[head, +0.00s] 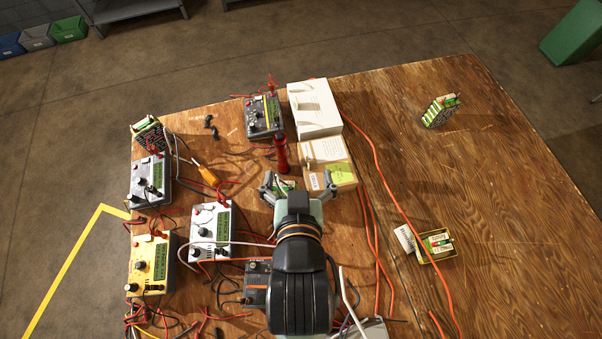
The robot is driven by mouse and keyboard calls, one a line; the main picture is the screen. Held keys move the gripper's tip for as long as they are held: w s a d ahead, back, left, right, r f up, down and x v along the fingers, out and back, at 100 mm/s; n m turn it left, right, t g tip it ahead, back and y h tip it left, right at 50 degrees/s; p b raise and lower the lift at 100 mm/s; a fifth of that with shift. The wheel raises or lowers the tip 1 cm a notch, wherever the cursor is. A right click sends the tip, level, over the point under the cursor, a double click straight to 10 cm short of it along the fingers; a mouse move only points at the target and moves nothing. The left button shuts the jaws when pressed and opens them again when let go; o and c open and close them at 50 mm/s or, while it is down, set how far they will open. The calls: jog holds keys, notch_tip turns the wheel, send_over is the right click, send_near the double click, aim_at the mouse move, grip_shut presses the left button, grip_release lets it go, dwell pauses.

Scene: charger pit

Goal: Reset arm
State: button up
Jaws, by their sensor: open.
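My gripper (298,184) is over the middle of the wooden table (480,200). Its two fingers are spread apart and open. A small green and white item (285,186) shows between the fingers, partly hidden by my wrist; I cannot tell whether it touches them. My arm comes in from the bottom edge and hides part of the table.
Chargers stand on the left: grey (150,180), yellow (152,264), white (211,231) and dark (264,117). A white box (315,108), cardboard box (328,165) and red flashlight (281,153) are beyond my gripper. Orange cable (381,180) crosses the table. A battery tray (437,258) is right.

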jog(key=shift+r, duration=0.1)
notch_tip(320, 180, up, 34)
jog(key=p, duration=3.4)
jog(key=shift+d, duration=0.15)
